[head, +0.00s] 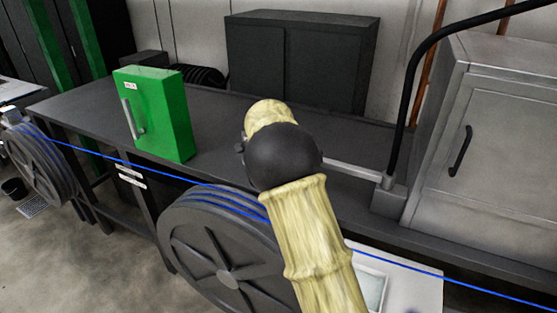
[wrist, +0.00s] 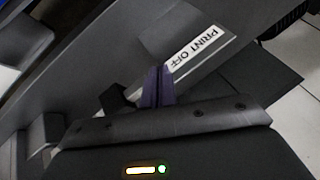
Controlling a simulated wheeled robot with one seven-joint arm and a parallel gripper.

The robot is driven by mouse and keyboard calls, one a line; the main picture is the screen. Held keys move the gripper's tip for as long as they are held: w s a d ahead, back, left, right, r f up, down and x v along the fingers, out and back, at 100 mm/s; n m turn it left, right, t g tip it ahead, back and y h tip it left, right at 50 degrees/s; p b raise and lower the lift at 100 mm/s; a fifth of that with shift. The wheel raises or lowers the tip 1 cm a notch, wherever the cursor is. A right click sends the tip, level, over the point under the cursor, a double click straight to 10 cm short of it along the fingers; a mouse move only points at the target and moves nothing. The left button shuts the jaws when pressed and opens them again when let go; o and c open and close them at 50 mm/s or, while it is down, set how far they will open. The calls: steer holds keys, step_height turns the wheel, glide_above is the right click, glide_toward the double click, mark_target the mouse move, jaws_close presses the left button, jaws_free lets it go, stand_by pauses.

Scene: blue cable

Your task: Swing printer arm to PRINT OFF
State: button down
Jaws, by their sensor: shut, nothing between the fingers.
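In the wrist view, a white label reading PRINT OFF (wrist: 195,48) is on a grey surface just beyond my fingertips. My gripper (wrist: 158,72) is shut and empty, its dark purple fingers pressed together below the label's left end. A dark angular piece (wrist: 115,98) sits just left of the fingers; I cannot tell if it is part of the printer arm. In the head view, my own arm hides the gripper. A light grey bar (head: 350,170) runs from behind my arm to a grey block at right; I cannot tell whether it is the printer arm.
A green box (head: 160,112) with a handle stands on the dark bench (head: 75,108). A blue cable (head: 165,173) crosses in front, by a large grey reel (head: 190,245). A grey metal cabinet (head: 500,140) and a black curved tube (head: 408,95) stand at right.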

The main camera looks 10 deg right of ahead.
steer(key=a+r, duration=0.1)
steer(key=s+a+r, duration=0.1)
steer(key=r, duration=0.1)
steer(key=shift+a+b, duration=0.1)
steer(key=shift+b, duration=0.2)
steer(key=s+d+f+n+g+b, duration=0.1)
steer(key=s+d+f+n, duration=0.1)
steer(key=s+d+f, duration=0.35)
steer(key=s+d+f+n+g+b, duration=0.1)
steer(key=s+d+f, duration=0.1)
steer(key=s, duration=0.6)
steer(key=s+f+n+g, duration=0.1)
steer(key=s+f+n, duration=0.2)
steer(key=s, duration=0.9)
steer(key=s+d+f+n+g+b, duration=0.1)
steer(key=s+f+n, duration=0.3)
steer(key=s, duration=0.8)
steer(key=shift+s+f+g+y, duration=0.4)
steer(key=shift+f, duration=0.1)
steer(key=shift+d, duration=0.1)
